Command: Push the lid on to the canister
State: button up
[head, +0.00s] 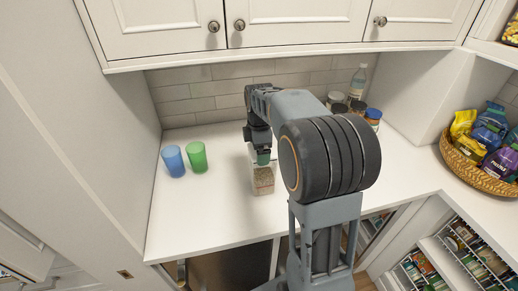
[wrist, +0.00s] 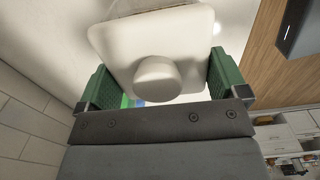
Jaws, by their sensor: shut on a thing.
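The canister (head: 263,182) stands on the white counter, clear-sided with brown contents. My gripper (head: 262,156) points down at the canister's top in the head view. In the wrist view my gripper's green fingers (wrist: 160,72) are shut on the white, square lid (wrist: 190,50), one at each side. The lid has a round knob facing the wrist camera. A little of the canister shows past the lid's far edge. The lid is at the canister's top, but I cannot tell whether it is seated or slightly above it.
A blue cup (head: 173,160) and a green cup (head: 196,157) stand to the left. Several jars and a clear bottle (head: 358,83) stand at the back, partly behind my arm. A basket of snack bags (head: 468,168) is at the right. The counter's front left is clear.

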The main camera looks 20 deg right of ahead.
dwell(0.4)
jog(key=o, duration=0.6)
jog(key=shift+r, duration=0.1)
jog(key=shift+r+p, duration=2.95)
jog(key=shift+r, duration=0.4)
jog(key=shift+c, duration=0.2)
grip_shut()
